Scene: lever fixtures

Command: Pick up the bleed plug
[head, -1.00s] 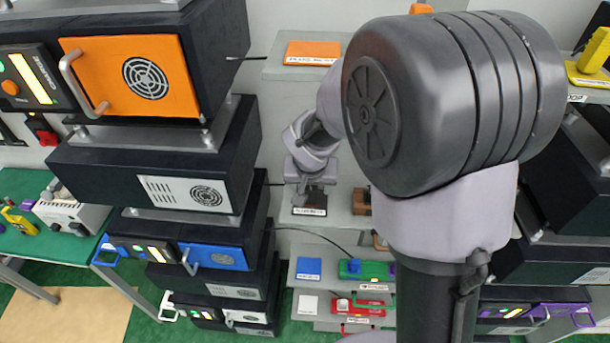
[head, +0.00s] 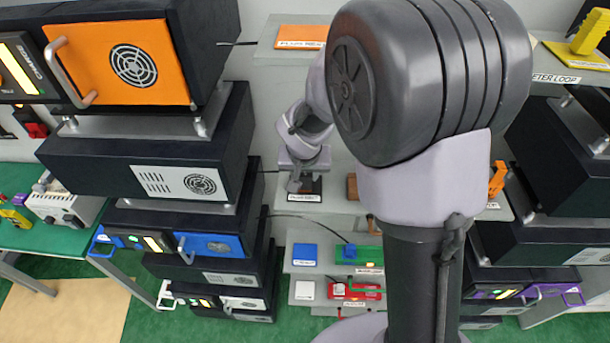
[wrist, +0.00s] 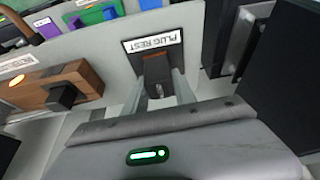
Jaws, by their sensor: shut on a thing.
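The bleed plug (wrist: 157,68) is a dark brownish block with a small metal tip, seen in the wrist view. My gripper (wrist: 160,92) has its two pale fingers on either side of the plug and is shut on it. The plug is at a dark plate labelled PLUG REST (wrist: 153,42). I cannot tell whether it still touches the plate. In the head view my gripper (head: 303,182) is low over the same dark rest (head: 312,188) on the grey middle shelf, and its fingers hide the plug.
A brown wooden block with a dark knob (wrist: 62,94) stands left of the plug in the wrist view. Dark equipment boxes (head: 150,150) are stacked at left in the head view. A green fixture (head: 358,255) and red fixture (head: 354,290) lie on lower shelves.

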